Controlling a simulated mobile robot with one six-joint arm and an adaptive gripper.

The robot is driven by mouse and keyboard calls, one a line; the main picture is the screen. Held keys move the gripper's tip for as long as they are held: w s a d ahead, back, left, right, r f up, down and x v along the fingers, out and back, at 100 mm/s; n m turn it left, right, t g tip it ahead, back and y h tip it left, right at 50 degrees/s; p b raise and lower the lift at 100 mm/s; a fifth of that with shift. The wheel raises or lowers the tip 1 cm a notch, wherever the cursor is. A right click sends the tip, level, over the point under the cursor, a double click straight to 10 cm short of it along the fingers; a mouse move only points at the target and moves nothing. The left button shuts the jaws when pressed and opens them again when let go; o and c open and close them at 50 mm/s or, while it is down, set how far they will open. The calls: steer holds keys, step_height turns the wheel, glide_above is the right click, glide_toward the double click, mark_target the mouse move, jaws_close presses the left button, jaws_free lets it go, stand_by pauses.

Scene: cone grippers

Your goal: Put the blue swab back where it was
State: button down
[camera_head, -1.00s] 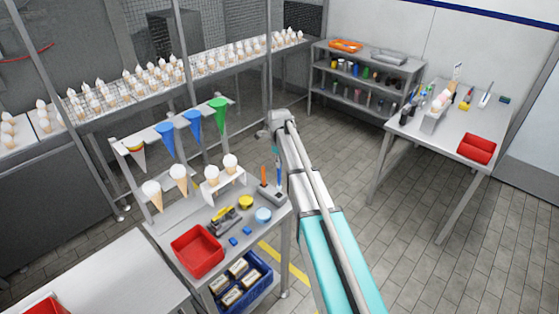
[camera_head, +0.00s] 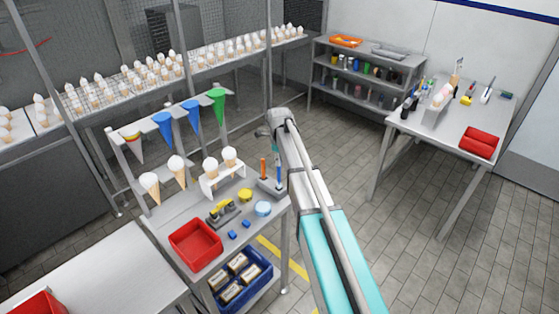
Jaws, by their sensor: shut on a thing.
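The blue swab (camera_head: 279,173) shows as a thin upright blue stick at the right end of the grey work table (camera_head: 183,208). It stands at a small grey holder (camera_head: 270,188), beside an orange swab (camera_head: 263,168). My gripper (camera_head: 276,154) is at the end of my arm, just above the holder, and is shut on the blue swab's upper part. My arm partly hides the gripper and the holder's right side. I cannot tell whether the swab's lower end is inside the holder or just above it.
Yellow (camera_head: 245,195) and light blue (camera_head: 263,209) round items lie in front of the holder. A white cone stand (camera_head: 222,183) is to its left, and a red bin (camera_head: 195,245) is at the table's front. Open floor lies to the right.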

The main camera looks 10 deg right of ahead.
mark_target(280, 182)
steer(key=shift+f+b, duration=1.45)
steer(key=shift+f, duration=0.35)
steer(key=shift+f+b, duration=0.45)
steer(key=shift+f, duration=0.05)
steer(key=c, duration=0.5)
jaws_free()
steer(key=shift+c, duration=0.2)
steer(key=shift+r, duration=0.2)
